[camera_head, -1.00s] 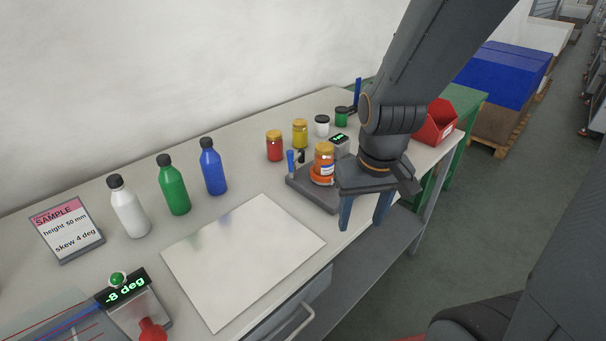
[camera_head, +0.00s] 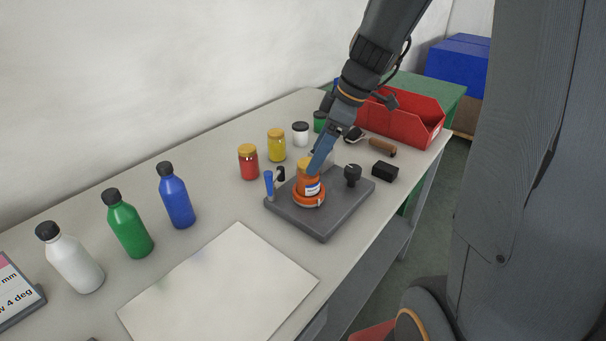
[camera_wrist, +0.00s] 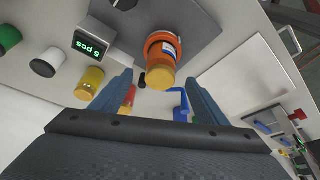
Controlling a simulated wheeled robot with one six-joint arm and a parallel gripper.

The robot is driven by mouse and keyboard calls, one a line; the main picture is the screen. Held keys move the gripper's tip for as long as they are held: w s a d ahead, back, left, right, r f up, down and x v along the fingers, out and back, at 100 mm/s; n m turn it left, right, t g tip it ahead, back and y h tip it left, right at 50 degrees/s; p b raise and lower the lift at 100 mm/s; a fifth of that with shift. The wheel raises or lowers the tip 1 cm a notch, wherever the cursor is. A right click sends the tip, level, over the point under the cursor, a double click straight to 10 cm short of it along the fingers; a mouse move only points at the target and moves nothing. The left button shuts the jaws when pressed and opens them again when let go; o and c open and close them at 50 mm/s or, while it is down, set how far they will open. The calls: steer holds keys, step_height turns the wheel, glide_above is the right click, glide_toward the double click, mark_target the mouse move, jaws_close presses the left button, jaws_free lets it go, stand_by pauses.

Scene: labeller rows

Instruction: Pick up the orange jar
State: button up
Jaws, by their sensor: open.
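The orange jar (camera_head: 311,186) has a yellow lid and a white and blue label. It stands in an orange ring on a dark grey plate (camera_head: 325,229). My gripper (camera_head: 318,160) has blue fingers that reach down at the jar's lid and hide part of it. In the wrist view, the orange jar (camera_wrist: 165,48) shows between the two open fingers, toward the top, with its lid facing me. My gripper (camera_wrist: 158,76) is open and holds nothing. Whether a finger touches the jar, I cannot tell.
A blue upright handle (camera_head: 269,183) and a black knob (camera_head: 352,174) stand on the plate. Red (camera_head: 249,163) and yellow (camera_head: 276,146) jars are behind. A black block (camera_head: 384,171) and red bin (camera_head: 405,120) are right. A pale sheet (camera_head: 220,290) lies in front.

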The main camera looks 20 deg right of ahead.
mark_target(308, 176)
steer(key=shift+w+f, duration=0.25)
steer(key=shift+f, duration=0.05)
steer(key=shift+s+p+x, duration=0.2)
steer(key=shift+p+x, duration=0.4)
steer(key=shift+x, duration=1.2)
steer(key=shift+s+p+x, duration=0.15)
steer(key=shift+p+x, duration=0.4)
steer(key=shift+x, duration=1.25)
steer(key=shift+f, duration=0.1)
steer(key=c, duration=1.5)
